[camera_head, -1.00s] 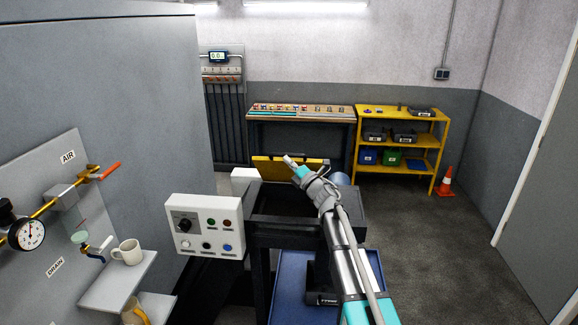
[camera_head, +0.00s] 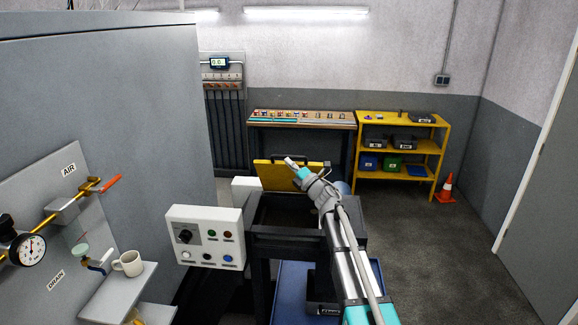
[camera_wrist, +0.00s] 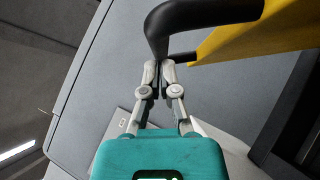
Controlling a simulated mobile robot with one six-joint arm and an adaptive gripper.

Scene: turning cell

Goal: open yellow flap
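The yellow flap (camera_head: 287,177) stands tilted up at the back of a dark open-topped box in the head view. Its yellow edge (camera_wrist: 255,35) fills the upper right of the wrist view. The flap's black handle (camera_wrist: 205,14) curves across the top of the wrist view and down to my fingertips. My gripper (camera_head: 291,163) is at the flap's upper edge in the head view. In the wrist view, my gripper (camera_wrist: 160,70) has its two fingers close together on a dark part at the handle's bend. The exact contact is partly hidden.
A control box (camera_head: 205,236) with buttons stands left of the dark box (camera_head: 290,236). A grey wall panel with a gauge (camera_head: 27,250) and a shelf with a mug (camera_head: 128,263) are at left. A workbench (camera_head: 300,118), yellow shelf (camera_head: 400,148) and cone (camera_head: 446,188) stand behind. Floor at right is clear.

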